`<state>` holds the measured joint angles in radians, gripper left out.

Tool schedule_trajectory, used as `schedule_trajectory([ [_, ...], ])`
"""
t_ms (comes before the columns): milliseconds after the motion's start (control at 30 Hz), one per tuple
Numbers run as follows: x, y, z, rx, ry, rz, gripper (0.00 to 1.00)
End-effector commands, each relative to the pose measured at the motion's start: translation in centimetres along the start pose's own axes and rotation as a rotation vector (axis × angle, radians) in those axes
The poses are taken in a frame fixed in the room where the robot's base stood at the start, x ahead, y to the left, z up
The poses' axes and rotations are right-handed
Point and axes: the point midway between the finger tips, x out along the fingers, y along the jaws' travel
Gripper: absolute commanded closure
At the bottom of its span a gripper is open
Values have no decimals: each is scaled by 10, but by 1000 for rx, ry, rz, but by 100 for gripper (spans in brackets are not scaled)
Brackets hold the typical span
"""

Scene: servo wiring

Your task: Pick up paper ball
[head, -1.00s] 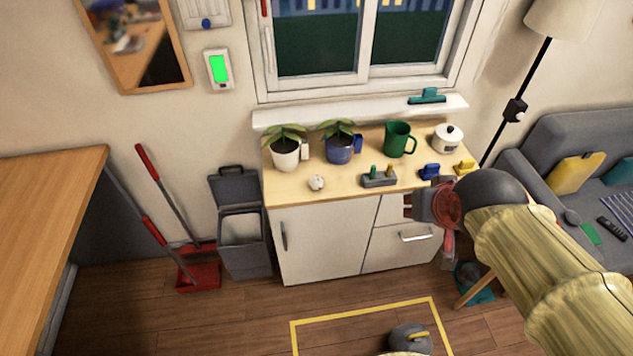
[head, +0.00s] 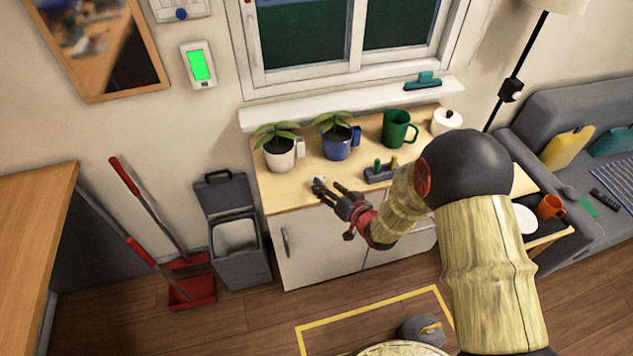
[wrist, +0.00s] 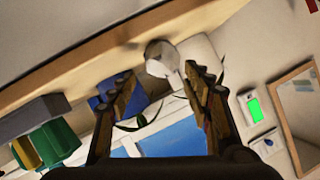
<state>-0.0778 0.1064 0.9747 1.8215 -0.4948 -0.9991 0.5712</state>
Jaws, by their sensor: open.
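The crumpled white paper ball (head: 319,181) lies near the front edge of the wooden cabinet top, in front of the white plant pot. My gripper (head: 331,187) reaches in from the right, low over that edge, and its fingers partly hide the ball. In the wrist view the paper ball (wrist: 161,57) shows just beyond and between the spread fingertips of my gripper (wrist: 158,78). The gripper is open and empty. I cannot tell whether a finger touches the ball.
The white plant pot (head: 280,154) and blue plant pot (head: 337,146) stand behind the ball. A grey holder (head: 380,174) with green and yellow pegs is to the right, with a green mug (head: 397,129) behind it. An open grey bin (head: 236,237) stands left of the cabinet.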

Motion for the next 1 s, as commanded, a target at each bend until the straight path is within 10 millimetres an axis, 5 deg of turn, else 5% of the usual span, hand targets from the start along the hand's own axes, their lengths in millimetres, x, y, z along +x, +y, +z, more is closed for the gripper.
schedule_trajectory([
  [600, 71, -3, 1, -2, 2, 0, 50],
  [1000, 74, -4, 0, -2, 2, 1, 56],
])
